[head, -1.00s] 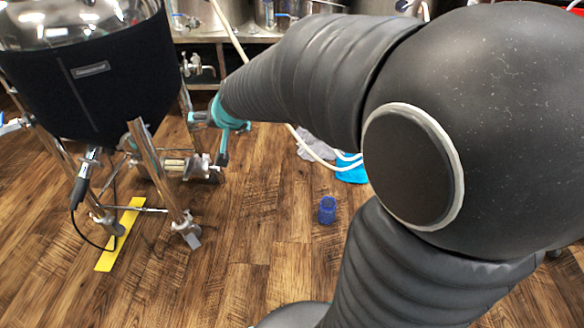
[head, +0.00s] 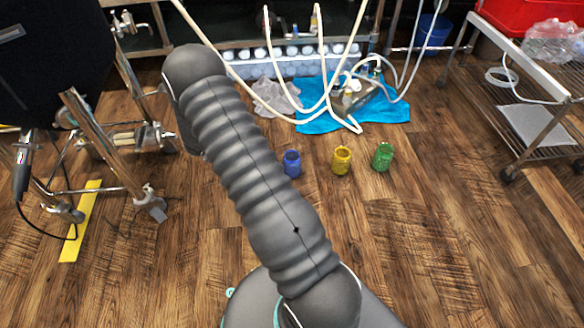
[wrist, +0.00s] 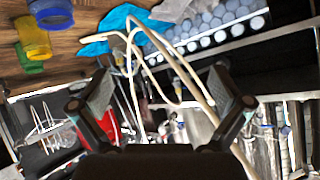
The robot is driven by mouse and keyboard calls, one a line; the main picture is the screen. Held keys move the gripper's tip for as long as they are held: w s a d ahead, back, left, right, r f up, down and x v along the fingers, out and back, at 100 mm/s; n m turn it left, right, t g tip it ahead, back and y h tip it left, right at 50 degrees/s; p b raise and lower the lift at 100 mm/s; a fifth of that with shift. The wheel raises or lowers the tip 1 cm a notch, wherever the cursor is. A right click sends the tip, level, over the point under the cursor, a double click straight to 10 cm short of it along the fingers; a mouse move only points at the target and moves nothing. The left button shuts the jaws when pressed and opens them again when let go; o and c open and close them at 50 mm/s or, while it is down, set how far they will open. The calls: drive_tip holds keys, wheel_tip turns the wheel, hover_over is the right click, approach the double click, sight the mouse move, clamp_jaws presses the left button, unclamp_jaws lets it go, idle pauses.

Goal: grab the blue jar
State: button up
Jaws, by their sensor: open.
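The blue jar (head: 291,163) stands upright on the wooden floor in the head view, just right of my arm and left of a yellow jar (head: 341,160) and a green jar (head: 382,157). In the wrist view the blue jar (wrist: 52,14) is at the top left, cut by the frame edge, with the yellow jar (wrist: 33,38) beside it. My gripper (wrist: 160,100) shows in the wrist view with its two fingers spread apart and nothing between them. The blue jar lies outside the fingers. In the head view my gripper is hidden behind my arm.
A bright blue cloth (head: 385,108) with white hoses lies behind the jars, beside a grey rag (head: 275,96). A metal cart (head: 535,100) stands at the right. A black vessel on metal legs (head: 110,150) and a yellow strip (head: 80,222) are at the left. The front floor is clear.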

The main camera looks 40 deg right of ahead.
sight(292, 163)
drive_tip(key=s+d+f+m+g+h+b, duration=0.1)
drive_tip(key=s+d+f+g+h, duration=0.15)
drive_tip(key=s+f, duration=0.35)
drive_tip(key=s+d+f+m+g+h, duration=0.1)
drive_tip(key=s+d+f+g, duration=0.3)
drive_tip(key=f, duration=0.5)
drive_tip(key=shift+t, duration=0.35)
drive_tip(key=x, duration=0.4)
drive_tip(key=s+x, duration=0.1)
drive_tip(key=x, duration=0.1)
drive_tip(key=shift+f+b, duration=0.2)
drive_tip(key=shift+b, duration=0.15)
drive_tip(key=shift+b+x, duration=0.35)
drive_tip(key=shift+x, duration=2.75)
drive_tip(key=shift+s+a, duration=0.1)
drive_tip(key=c, duration=1.3)
drive_tip(key=shift+r, duration=0.1)
